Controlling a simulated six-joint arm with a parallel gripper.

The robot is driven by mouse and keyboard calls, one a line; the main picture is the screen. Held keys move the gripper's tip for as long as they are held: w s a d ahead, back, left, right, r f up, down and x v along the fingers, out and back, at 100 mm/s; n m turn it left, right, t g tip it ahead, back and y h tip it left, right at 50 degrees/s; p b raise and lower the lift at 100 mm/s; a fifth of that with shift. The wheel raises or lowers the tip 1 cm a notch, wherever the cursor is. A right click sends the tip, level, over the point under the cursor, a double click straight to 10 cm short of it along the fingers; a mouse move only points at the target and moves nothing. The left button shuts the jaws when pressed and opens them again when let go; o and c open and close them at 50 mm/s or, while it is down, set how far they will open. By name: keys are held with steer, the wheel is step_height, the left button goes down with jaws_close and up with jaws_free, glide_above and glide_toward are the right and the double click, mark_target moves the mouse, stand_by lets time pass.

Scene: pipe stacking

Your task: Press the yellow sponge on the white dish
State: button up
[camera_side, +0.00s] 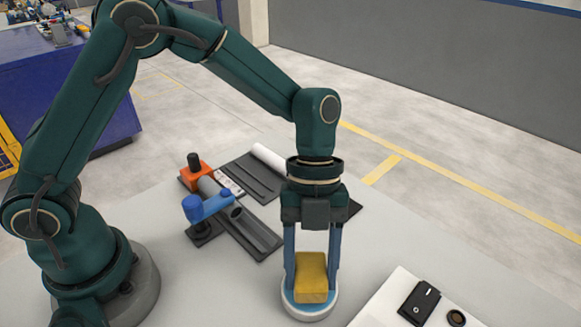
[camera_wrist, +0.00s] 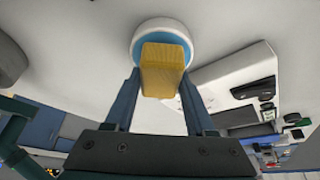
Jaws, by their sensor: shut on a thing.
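The yellow sponge (camera_side: 311,279) is a block held upright between the two blue fingers of my gripper (camera_side: 312,268). The gripper is shut on it. The white dish (camera_side: 309,314) is round with a blue inside and sits on the table under the sponge. In the side view the sponge's lower end is at the dish; I cannot tell how hard it touches. In the wrist view the sponge (camera_wrist: 163,70) overlaps the dish (camera_wrist: 150,27), whose white rim and blue inside show around it. My gripper's fingers (camera_wrist: 160,92) flank the sponge there.
A white board (camera_side: 385,307) with a black switch box (camera_side: 418,303) and a small dark ring (camera_side: 456,318) lies right of the dish. A blue clamp (camera_side: 207,206), an orange block (camera_side: 195,172) and dark rails (camera_side: 250,235) stand behind left. The table between is clear.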

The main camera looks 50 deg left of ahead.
mark_target(311, 270)
steer(key=shift+f, duration=0.6)
stand_by(1.2)
steer(key=shift+r, duration=3.6)
